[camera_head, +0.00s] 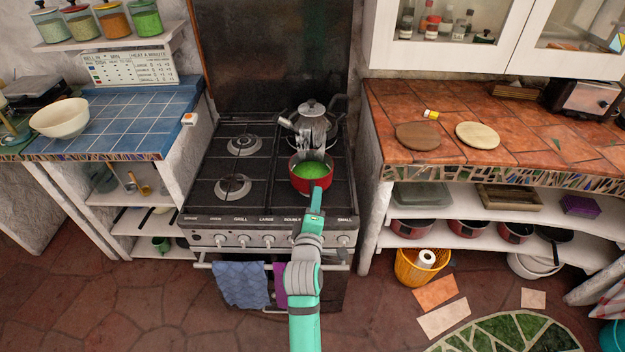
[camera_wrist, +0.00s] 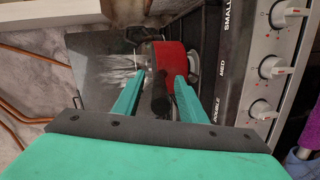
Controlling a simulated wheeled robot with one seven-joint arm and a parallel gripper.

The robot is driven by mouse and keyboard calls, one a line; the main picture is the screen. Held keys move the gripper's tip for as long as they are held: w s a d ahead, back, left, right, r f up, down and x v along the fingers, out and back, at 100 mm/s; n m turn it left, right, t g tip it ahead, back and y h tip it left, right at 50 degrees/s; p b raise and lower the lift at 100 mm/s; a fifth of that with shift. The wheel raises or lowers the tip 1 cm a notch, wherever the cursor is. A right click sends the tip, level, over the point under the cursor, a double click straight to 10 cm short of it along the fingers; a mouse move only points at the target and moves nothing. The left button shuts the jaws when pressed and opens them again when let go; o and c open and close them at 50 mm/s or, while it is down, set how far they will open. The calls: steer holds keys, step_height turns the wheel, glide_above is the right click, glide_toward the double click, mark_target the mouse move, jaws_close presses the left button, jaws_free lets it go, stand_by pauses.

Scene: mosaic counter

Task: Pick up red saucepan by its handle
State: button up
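The red saucepan (camera_head: 312,184) stands on the front right burner of the stove, with green contents showing inside it. My gripper (camera_head: 316,198) is right in front of it, reaching from the front edge of the stove. In the wrist view the red saucepan (camera_wrist: 172,60) is just beyond my fingertips. Its black handle (camera_wrist: 160,98) points back between the two teal fingers of my gripper (camera_wrist: 159,85). The fingers are open, with a gap visible on each side of the handle. In the head view my gripper hides the handle.
A metal kettle (camera_head: 311,125) stands on the burner behind the saucepan. The left burners of the stove (camera_head: 222,160) are empty. The control knobs (camera_head: 293,240) run along the stove's front. A blue towel (camera_head: 241,285) hangs below. A terracotta-tiled counter (camera_head: 385,100) is at right.

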steer(key=shift+a, duration=0.1)
jaws_close()
steer(key=shift+a, duration=0.15)
steer(key=shift+d, duration=0.2)
stand_by(0.6)
steer(key=shift+r, duration=0.25)
